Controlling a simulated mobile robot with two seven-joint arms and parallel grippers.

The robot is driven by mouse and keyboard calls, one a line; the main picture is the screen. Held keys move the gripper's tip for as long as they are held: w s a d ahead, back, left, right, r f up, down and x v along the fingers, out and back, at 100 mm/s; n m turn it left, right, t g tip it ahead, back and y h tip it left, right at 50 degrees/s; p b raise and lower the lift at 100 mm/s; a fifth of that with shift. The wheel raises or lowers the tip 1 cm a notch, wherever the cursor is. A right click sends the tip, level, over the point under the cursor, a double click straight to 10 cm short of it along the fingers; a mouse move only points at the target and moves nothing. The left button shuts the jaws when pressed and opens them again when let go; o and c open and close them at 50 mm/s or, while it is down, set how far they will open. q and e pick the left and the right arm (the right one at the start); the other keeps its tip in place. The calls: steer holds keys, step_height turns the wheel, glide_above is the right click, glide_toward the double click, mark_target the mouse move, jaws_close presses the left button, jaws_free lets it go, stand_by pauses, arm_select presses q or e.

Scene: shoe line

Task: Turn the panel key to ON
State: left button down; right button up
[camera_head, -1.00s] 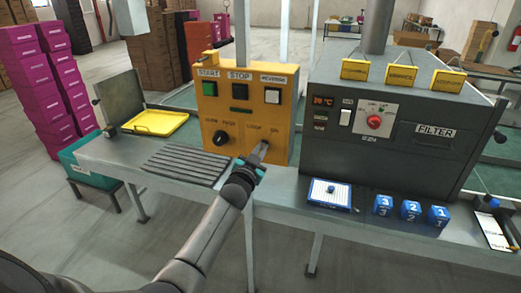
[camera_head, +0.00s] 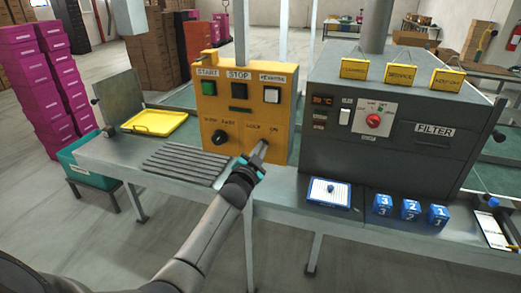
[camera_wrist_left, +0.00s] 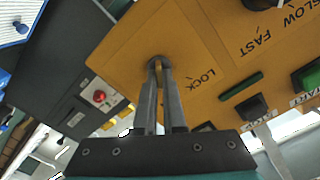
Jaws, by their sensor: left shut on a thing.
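The yellow control panel (camera_head: 236,118) stands on the bench, with a key switch at its lower right between the LOCK and ON labels. My left gripper (camera_head: 262,148) reaches it from the front. In the left wrist view my gripper (camera_wrist_left: 157,68) is nearly closed, its fingertips pinching the small grey key (camera_wrist_left: 155,62) at the panel face. The LOCK label (camera_wrist_left: 202,78) shows beside it. The ON label is not visible in that view. The fingers cover most of the key, so I cannot tell its angle. My right gripper is out of view.
The panel also has a black speed knob (camera_head: 219,137), a green START button (camera_head: 209,88) and other buttons. A dark grey machine (camera_head: 400,150) stands close on the right. A ribbed mat (camera_head: 185,165) and a yellow tray (camera_head: 155,122) lie to the left.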

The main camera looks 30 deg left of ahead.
arm_select(q)
steer(key=c, duration=1)
jaws_free()
steer(key=p+v, duration=0.1)
steer(key=v, duration=1.4)
steer(key=shift+s+p, duration=0.2)
steer(key=shift+p, duration=0.2)
steer(key=shift+f, duration=0.1)
steer(key=s+d+f+g+h+b, duration=0.1)
steer(key=s+d+f+g, duration=0.25)
steer(key=f, duration=0.85)
steer(key=s+d+f+n+g+h+b, duration=0.15)
steer(key=s+f, duration=0.35)
steer(key=f, duration=0.6)
steer(key=s+d+f+g+h+b, duration=0.1)
steer(key=s+d+f+g, duration=0.25)
steer(key=f, duration=0.85)
steer(key=s+d+f+g+b, duration=0.1)
steer(key=s+f+g, duration=0.1)
steer(key=s+f, duration=0.4)
steer(key=s+d+f+g, duration=0.2)
steer(key=s+f, duration=0.4)
steer(key=s, duration=0.7)
steer(key=s+d+f+g+b, duration=0.1)
steer(key=s+f+g, duration=0.3)
steer(key=s, duration=0.6)
steer(key=shift+s+d+f+h+b, duration=0.4)
steer(key=shift+d+f, duration=0.2)
steer(key=shift+f, duration=0.4)
